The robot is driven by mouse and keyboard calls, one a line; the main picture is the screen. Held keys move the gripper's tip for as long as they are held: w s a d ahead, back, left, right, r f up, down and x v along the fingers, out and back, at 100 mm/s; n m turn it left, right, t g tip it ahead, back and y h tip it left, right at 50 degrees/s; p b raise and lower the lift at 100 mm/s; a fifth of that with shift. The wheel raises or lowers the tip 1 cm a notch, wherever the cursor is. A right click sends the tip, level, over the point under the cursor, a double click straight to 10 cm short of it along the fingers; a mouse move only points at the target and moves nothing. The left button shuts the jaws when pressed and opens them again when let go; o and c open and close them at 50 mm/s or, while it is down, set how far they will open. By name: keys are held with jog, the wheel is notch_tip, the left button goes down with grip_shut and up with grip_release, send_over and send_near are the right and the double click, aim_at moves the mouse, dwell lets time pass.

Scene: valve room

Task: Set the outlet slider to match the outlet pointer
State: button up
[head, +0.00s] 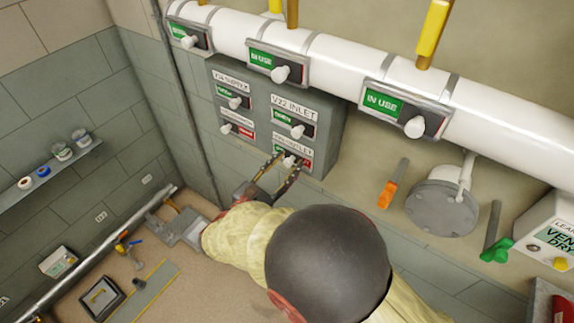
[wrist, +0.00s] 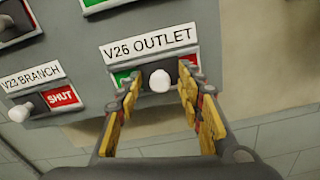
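The outlet slider (wrist: 159,80) has a white round knob under a label reading V26 OUTLET, or nearly so. Green shows to the left of the knob and red to the right, so the knob sits near the middle of its slot. My gripper (wrist: 160,90) is open, with one finger on each side of the knob and a gap showing at both sides. In the head view my gripper (head: 288,164) reaches the lower right slider of the grey panel (head: 335,133). I cannot pick out a pointer marked outlet.
The panel also holds a V22 INLET slider (head: 297,131) at OPEN and a V23 BRANCH slider (wrist: 19,112) at SHUT. A white pipe (head: 330,58) with IN USE tags runs above. An orange handle (head: 388,193) and a round flange (head: 440,207) are to the right.

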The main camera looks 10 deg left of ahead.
jog(key=shift+w+d, duration=0.1)
jog(key=shift+w, duration=0.2)
jog(key=shift+c, duration=0.5)
grip_shut()
dwell(0.4)
